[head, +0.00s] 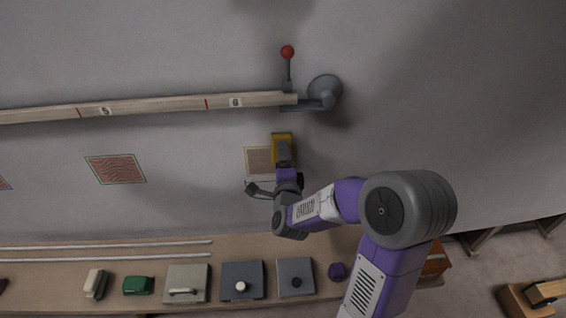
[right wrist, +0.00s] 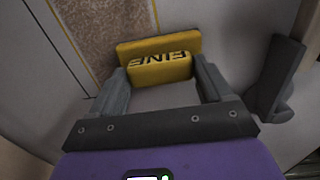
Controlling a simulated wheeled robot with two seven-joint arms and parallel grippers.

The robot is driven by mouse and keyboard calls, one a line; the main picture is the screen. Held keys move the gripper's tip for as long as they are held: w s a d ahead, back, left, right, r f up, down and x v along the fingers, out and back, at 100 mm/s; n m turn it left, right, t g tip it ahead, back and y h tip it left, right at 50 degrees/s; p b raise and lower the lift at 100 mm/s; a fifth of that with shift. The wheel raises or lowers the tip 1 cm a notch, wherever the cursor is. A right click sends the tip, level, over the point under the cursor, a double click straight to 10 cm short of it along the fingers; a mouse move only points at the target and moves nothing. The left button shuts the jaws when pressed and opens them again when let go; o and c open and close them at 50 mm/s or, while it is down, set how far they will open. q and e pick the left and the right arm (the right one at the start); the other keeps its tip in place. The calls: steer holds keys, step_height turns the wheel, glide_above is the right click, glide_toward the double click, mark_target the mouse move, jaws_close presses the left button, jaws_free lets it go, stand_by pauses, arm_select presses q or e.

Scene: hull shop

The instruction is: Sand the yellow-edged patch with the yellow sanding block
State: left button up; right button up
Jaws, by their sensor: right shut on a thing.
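The yellow sanding block (head: 281,138) is at the right edge of the yellow-edged patch in the head view. In the right wrist view the block (right wrist: 158,47) bears the word "FINE". My right gripper (head: 284,158) is shut on it, with a finger on each side (right wrist: 158,82). The yellow-edged patch (head: 258,161) is a brownish square on the grey hull; part of it shows at upper left in the right wrist view (right wrist: 105,30). I cannot tell whether the block touches the hull. My left gripper is not in view.
A green-edged reddish patch (head: 116,169) lies further left. A wooden batten (head: 150,107) crosses the hull above, ending at a clamp with a red-knobbed lever (head: 287,52). The bench (head: 230,245) below holds a green block (head: 138,285), a pale block (head: 95,283) and several grey boxes.

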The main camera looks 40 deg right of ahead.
step_height(320, 180, down, 12)
steer(key=b, duration=0.2)
steer(key=shift+s, duration=0.15)
stand_by(1.2)
steer(key=o, duration=0.3)
steer(key=c, duration=0.3)
steer(key=shift+a, duration=0.1)
steer(key=shift+s+a, duration=0.3)
steer(key=shift+s, duration=0.2)
